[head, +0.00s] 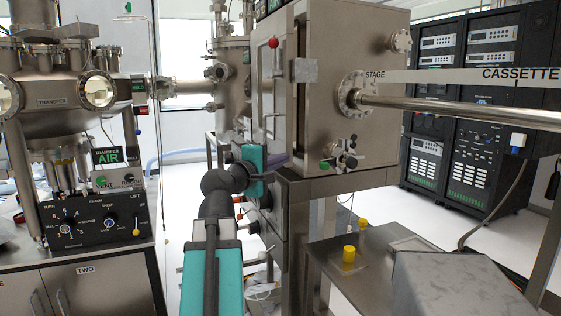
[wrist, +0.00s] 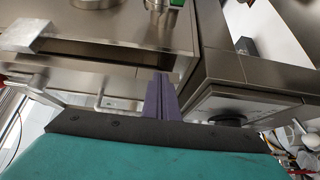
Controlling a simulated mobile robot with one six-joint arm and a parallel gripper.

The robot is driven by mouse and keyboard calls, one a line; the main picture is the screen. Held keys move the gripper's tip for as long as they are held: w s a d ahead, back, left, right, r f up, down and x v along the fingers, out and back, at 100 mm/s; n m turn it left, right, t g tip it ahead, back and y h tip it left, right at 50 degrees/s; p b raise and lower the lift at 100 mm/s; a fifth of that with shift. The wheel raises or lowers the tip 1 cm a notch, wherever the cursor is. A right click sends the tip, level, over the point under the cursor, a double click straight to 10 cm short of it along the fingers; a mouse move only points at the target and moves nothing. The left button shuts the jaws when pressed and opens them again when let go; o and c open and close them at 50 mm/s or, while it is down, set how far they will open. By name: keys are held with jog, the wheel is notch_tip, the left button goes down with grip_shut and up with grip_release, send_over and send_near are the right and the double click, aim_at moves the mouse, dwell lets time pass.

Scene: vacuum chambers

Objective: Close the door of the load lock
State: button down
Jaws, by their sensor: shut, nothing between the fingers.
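The load lock is the steel box chamber (head: 345,75) right of centre in the head view. I cannot tell how far the door stands open. My gripper (head: 278,160) is low beside the door; its purple fingers (wrist: 163,97) are together and empty, pointing toward the steelwork.
A red-knobbed lever (head: 273,43) stands by the door top. A valve with a green knob (head: 325,164) is on the chamber's front. The transfer chamber (head: 65,95) and control panel (head: 95,217) stand left. A steel bench (head: 370,245) with yellow-capped posts is lower right.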

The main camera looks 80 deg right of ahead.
jog(key=shift+w, duration=0.1)
dwell(0.3)
jog(key=w+a, duration=0.2)
jog(key=w, duration=0.2)
jog(key=s+a+b, duration=0.6)
jog(key=s+b, duration=0.1)
jog(key=b, duration=0.1)
jog(key=shift+s+a, duration=0.4)
dwell(0.4)
dwell(0.4)
